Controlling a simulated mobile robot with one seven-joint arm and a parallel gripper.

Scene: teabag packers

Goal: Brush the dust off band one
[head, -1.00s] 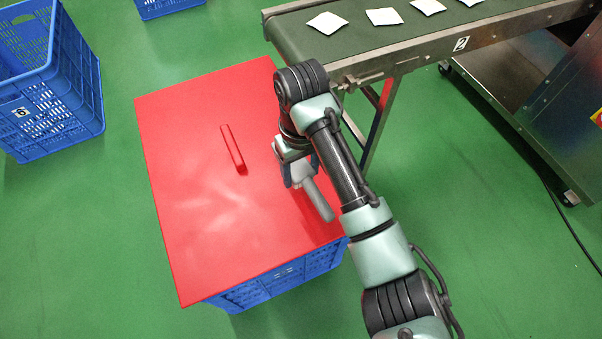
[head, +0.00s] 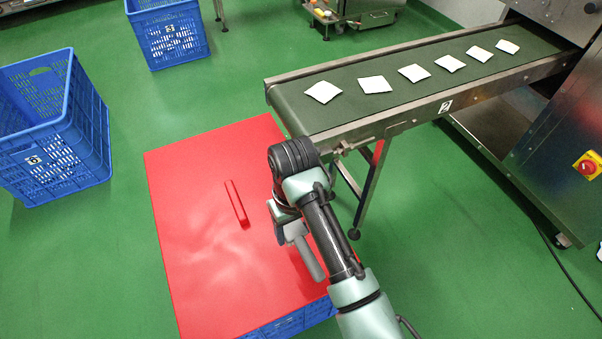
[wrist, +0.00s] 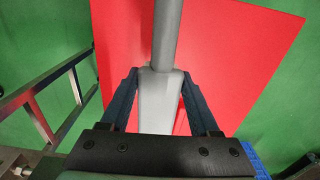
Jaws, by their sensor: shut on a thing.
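My gripper (head: 290,232) is shut on a grey brush-like tool (wrist: 157,98), seen between the fingers in the wrist view. Its round grey handle (head: 312,262) points down to the right in the head view, above the red lid. Its bristles cannot be made out. A conveyor with a dark green band (head: 300,98) stands beyond the gripper, at the upper right of the head view. Its side plate (head: 445,106) reads 2. Several white teabags (head: 374,84) lie in a row on that band. No band marked 1 can be made out, nor can dust.
A red lid (head: 190,225) with a red bar handle (head: 237,203) covers a blue crate (head: 300,321) below my gripper. Blue crates stand at left (head: 85,150) and at upper left (head: 168,38). A metal machine with a red knob (head: 588,166) stands at right. Green floor lies free between.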

